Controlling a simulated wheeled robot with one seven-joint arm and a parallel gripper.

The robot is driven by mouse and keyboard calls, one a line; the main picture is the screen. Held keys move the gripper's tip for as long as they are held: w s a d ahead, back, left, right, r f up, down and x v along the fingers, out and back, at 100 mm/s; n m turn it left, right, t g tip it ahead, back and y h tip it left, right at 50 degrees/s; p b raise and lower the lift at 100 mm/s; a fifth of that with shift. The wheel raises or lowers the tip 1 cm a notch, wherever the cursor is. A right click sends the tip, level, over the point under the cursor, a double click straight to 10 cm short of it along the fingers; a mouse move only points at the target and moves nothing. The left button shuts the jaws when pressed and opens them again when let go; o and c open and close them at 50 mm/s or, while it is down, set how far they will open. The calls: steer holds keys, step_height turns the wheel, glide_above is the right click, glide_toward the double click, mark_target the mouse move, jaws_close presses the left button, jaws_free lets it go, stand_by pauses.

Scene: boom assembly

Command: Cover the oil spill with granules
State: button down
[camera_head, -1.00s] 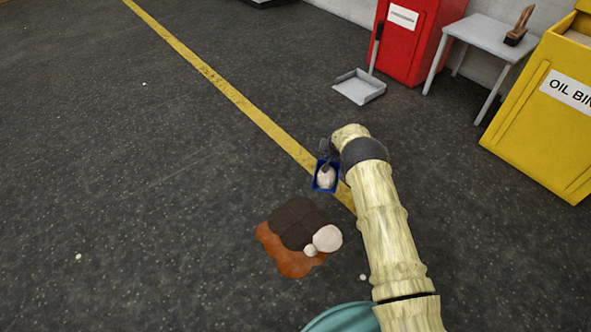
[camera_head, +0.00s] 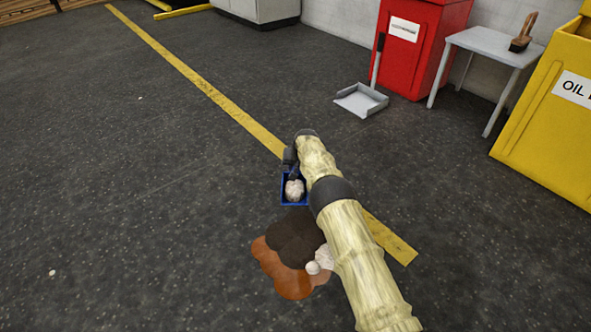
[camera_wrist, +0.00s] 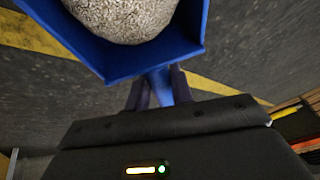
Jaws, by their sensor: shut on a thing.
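My gripper (camera_wrist: 157,88) is shut on the handle of a blue scoop (camera_wrist: 192,52). The scoop also shows in the head view (camera_head: 284,199), held just beyond the spill's far edge, close to the yellow line. A heap of pale granules (camera_wrist: 125,18) lies in the scoop. The oil spill (camera_head: 279,268) on the floor is orange-brown at its near left. A dark brown patch (camera_head: 292,238) covers its far part. White granule lumps (camera_head: 314,268) lie on its right side. My arm hides part of the right edge.
A yellow bin (camera_head: 545,125) labelled OIL stands at the right. A grey table (camera_head: 490,42) holds a brush (camera_head: 521,38). A red bin (camera_head: 420,50) and a grey dustpan (camera_head: 360,100) stand beyond. A yellow floor line (camera_head: 215,95) runs past the spill. The left floor is clear.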

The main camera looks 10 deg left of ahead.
steer(key=shift+s+r+t+p, duration=0.2)
steer(key=shift+r+t+p, duration=0.1)
steer(key=shift+p, duration=1.5)
steer(key=shift+s+d+r+t+p, duration=0.25)
steer(key=shift+s+t+p, duration=0.25)
steer(key=shift+p, duration=1.15)
